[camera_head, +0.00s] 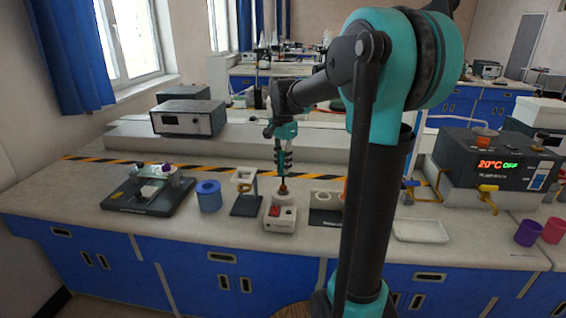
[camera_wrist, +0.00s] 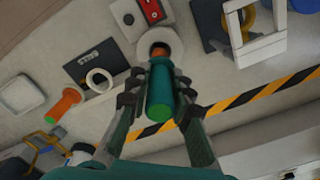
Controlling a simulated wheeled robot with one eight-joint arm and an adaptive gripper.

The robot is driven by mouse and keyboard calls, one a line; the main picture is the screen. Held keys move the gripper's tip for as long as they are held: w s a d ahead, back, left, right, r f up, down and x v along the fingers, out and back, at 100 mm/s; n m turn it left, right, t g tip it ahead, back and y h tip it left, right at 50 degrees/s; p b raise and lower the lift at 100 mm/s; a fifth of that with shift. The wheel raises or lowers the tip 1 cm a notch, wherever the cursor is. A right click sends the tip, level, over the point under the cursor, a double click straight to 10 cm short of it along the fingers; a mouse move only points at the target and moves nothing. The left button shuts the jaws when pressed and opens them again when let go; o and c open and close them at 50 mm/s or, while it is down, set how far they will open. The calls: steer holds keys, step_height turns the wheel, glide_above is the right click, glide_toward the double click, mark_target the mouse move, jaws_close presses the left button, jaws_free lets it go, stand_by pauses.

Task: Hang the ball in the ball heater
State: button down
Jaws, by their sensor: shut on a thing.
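My gripper (camera_head: 284,158) points down and is shut on the green handle (camera_wrist: 161,92) of the ball tool, held upright in the head view. The wrist view also shows my gripper (camera_wrist: 157,88) with a finger on each side of the handle. The ball end (camera_head: 283,189) looks brown and is right at the round top of the ball heater. I cannot tell how deep the ball sits in the collar.
A blue cylinder (camera_head: 208,197) and a white frame on a dark base (camera_head: 246,206) stand left. A white tray (camera_head: 421,231) and a 20°C water bath (camera_head: 497,161) stand right.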

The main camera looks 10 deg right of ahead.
mark_target(283, 185)
steer(key=shift+f, duration=1)
steer(key=shift+f, duration=0.15)
steer(key=shift+f, duration=1.35)
steer(key=shift+f, duration=0.1)
steer(key=shift+f, duration=1.2)
steer(key=c, duration=0.9)
jaws_free()
steer(key=shift+r, duration=3.45)
